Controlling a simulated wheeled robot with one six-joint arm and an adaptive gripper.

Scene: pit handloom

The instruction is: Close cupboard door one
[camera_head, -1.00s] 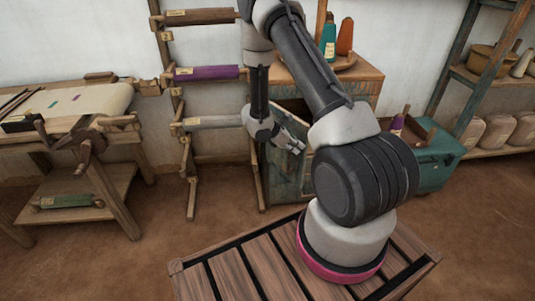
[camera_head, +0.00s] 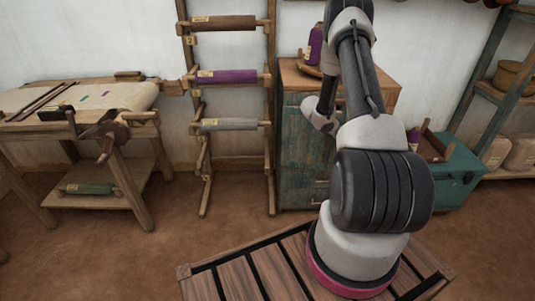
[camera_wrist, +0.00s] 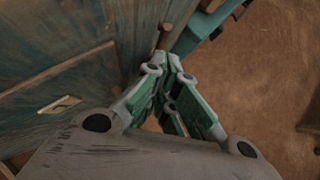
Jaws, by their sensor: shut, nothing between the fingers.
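The cupboard (camera_head: 390,92) is a weathered teal cabinet with a wooden top, right of centre in the head view. Its door (camera_head: 298,185) looks flush with the front, with no dark gap showing; my arm hides its right part. In the wrist view a teal panel of the cupboard (camera_wrist: 35,128) with a small pale label fills the left side. My gripper (camera_wrist: 168,62) is shut and empty, close beside that panel; I cannot tell whether it touches. In the head view my arm hides the fingers.
A teal chest (camera_head: 455,175) stands right of the cupboard. A rack with rolls (camera_head: 228,76) stands to its left, and a loom table (camera_head: 140,95) is further left. A purple spool (camera_head: 315,45) stands on the cupboard top. The brown floor (camera_head: 120,260) in front is open.

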